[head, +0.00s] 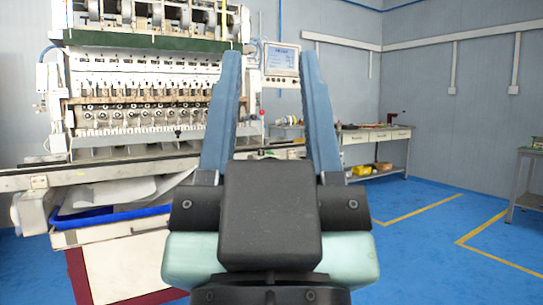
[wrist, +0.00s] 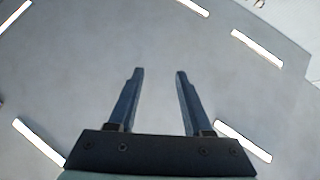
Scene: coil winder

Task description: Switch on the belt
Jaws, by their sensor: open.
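The coil winder (head: 140,95) stands at the left in the head view, with rows of winding heads and a long rail in front. A control panel with a screen (head: 282,62) is mounted at its right side. A small red button (head: 262,112) shows on the machine's right end post. I cannot tell which control is the belt switch. My gripper (head: 273,65) is raised in front of my camera, open and empty, with two blue fingers apart. In the wrist view my gripper (wrist: 158,72) points at the ceiling and touches nothing.
A blue tray (head: 105,217) sits under the rail at the left. A workbench with drawers (head: 375,140) stands along the back wall, and another table (head: 530,160) is at the right edge. The blue floor (head: 430,230) with yellow lines is clear at the right.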

